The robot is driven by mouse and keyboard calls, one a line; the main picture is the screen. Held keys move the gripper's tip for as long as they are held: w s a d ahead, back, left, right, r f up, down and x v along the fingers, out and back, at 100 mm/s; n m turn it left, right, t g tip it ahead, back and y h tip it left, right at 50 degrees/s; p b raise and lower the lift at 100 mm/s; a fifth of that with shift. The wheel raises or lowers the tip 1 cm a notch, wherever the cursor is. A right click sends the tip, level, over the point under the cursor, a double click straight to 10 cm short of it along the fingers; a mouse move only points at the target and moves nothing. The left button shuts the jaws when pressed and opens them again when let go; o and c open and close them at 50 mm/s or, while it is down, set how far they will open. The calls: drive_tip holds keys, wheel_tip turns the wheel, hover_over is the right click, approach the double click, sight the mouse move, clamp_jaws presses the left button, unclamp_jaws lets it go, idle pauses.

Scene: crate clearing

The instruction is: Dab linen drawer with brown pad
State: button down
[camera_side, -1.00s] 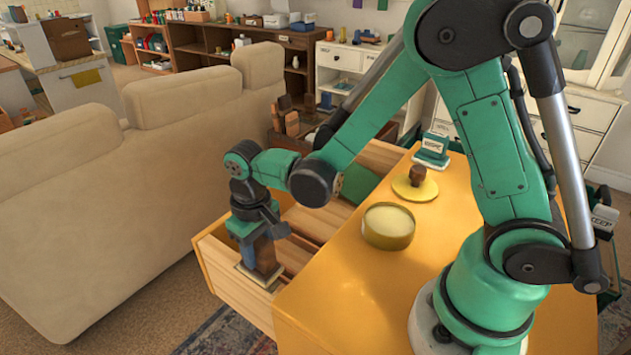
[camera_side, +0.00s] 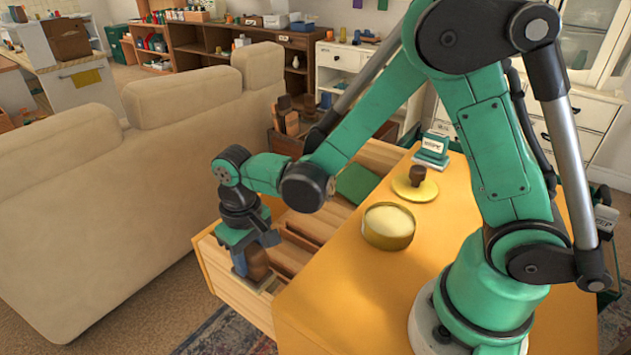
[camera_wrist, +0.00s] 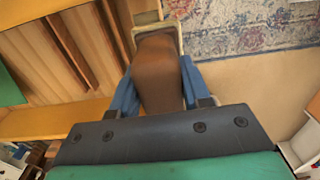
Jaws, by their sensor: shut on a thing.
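My gripper (camera_side: 250,262) is shut on the brown pad (camera_side: 257,264), a brown block-like grip with a paler base. In the wrist view the brown pad (camera_wrist: 158,75) sits between my two blue fingers, with its pale-rimmed base at the far end. The open wooden drawer (camera_side: 228,283) juts out from the yellow cabinet toward the sofa. My gripper is at the drawer's near left corner, with the pad low beside its wall. Whether the pad touches the drawer cannot be told. In the wrist view the drawer's wooden inside (camera_wrist: 35,55) shows at left.
On the yellow cabinet top (camera_side: 345,275) stand a round tin (camera_side: 388,238), a brown-knobbed stamp on a yellow disc (camera_side: 415,195) and a green-and-white stamp (camera_side: 433,150). A green item (camera_side: 357,184) lies in the drawer's far part. A beige sofa (camera_side: 130,170) stands close at left.

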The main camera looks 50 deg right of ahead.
drive_tip(key=shift+d, duration=1.05)
drive_tip(key=shift+a+f, duration=0.15)
drive_tip(key=shift+a, duration=0.75)
drive_tip(key=shift+r, duration=2.55)
drive_tip(key=w+d+r, duration=0.2)
drive_tip(key=d+r, duration=0.5)
drive_tip(key=r, duration=0.5)
drive_tip(key=shift+d, duration=0.35)
